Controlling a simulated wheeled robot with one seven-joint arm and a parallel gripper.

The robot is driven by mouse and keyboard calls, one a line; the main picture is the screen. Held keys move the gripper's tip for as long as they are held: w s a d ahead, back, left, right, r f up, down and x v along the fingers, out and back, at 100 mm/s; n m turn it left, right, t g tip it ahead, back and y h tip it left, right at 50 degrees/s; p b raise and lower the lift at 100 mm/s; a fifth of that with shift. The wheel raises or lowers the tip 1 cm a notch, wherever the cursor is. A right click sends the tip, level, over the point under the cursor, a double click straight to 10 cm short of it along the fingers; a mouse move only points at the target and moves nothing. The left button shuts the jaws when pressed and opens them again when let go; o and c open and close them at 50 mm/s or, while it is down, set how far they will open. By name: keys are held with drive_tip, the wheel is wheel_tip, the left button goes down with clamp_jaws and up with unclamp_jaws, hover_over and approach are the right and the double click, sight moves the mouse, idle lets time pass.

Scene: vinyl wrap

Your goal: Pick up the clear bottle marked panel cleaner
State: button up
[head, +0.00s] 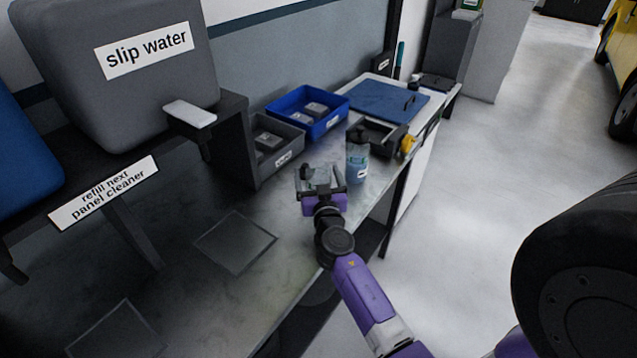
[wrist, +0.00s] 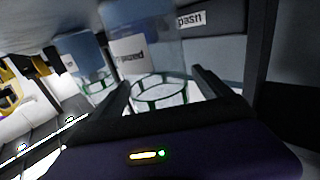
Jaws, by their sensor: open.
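A clear bottle (wrist: 150,58) with a white label stands just ahead of my gripper in the wrist view, its ringed base showing between the finger lines. Its label is only partly readable, ending like "nized". In the head view, my gripper (head: 320,183) is open low over the bench and largely covers this bottle. A second clear bottle (head: 357,163) with bluish liquid and a dark top stands upright just right of my gripper. It also shows at the left in the wrist view (wrist: 82,62). Its label is too small to read. The fingers hold nothing.
A blue bin (head: 335,122) and a grey bin (head: 290,150) stand behind on the bench (head: 290,215). A dark tray (head: 376,140) and blue mat (head: 385,100) lie farther off. A shelf with a "slip water" container (head: 120,80) is at left.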

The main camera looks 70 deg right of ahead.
drive_tip(key=shift+x, duration=0.8)
drive_tip(key=shift+c, duration=0.5)
drive_tip(key=c, duration=1.4)
drive_tip(key=shift+c, duration=0.2)
